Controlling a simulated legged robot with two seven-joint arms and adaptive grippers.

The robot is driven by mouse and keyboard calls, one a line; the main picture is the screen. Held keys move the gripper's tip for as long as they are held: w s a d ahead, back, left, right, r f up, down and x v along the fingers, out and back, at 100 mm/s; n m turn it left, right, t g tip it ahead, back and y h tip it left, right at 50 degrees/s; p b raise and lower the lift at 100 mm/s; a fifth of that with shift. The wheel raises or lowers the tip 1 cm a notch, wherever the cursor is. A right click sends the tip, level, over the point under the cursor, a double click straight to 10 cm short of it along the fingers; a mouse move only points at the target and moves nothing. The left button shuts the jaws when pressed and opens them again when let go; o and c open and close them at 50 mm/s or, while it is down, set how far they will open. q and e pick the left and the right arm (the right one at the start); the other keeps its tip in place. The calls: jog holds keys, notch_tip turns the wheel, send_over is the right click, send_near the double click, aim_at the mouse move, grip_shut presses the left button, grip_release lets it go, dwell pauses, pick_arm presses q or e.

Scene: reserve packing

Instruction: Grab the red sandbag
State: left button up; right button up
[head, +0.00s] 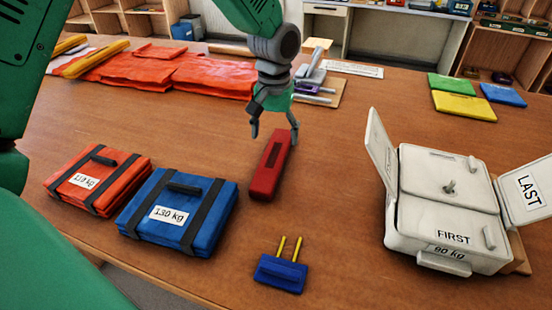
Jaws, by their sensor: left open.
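A red sandbag (95,181) with black straps, a black handle and a "110 kg" label lies at the left of the table. A blue sandbag (176,214) marked "130 kg" lies just right of it. My left gripper (274,136) points down at mid-table, well to the right of and beyond the red sandbag. Its fingers are apart, one at each side of the far end of a dark red block (266,178) with a dark slot. I cannot tell whether they touch it. My right gripper is out of view.
A white case (449,215) with open flaps, marked "FIRST" and "LAST", stands at the right. A blue block with two yellow pins (281,273) lies near the front. Orange sheets (160,74) lie at the back left; green, yellow and blue pads lie back right.

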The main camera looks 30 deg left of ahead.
aim_at(274, 154)
pick_arm(q)
notch_tip(274, 154, down, 2)
jog(key=shift+f, duration=0.1)
jog(key=shift+a+f, duration=0.15)
jog(key=shift+f, duration=2.5)
jog(key=shift+s+r, duration=0.1)
jog(key=shift+c, duration=1.3)
jog(key=c, duration=1.3)
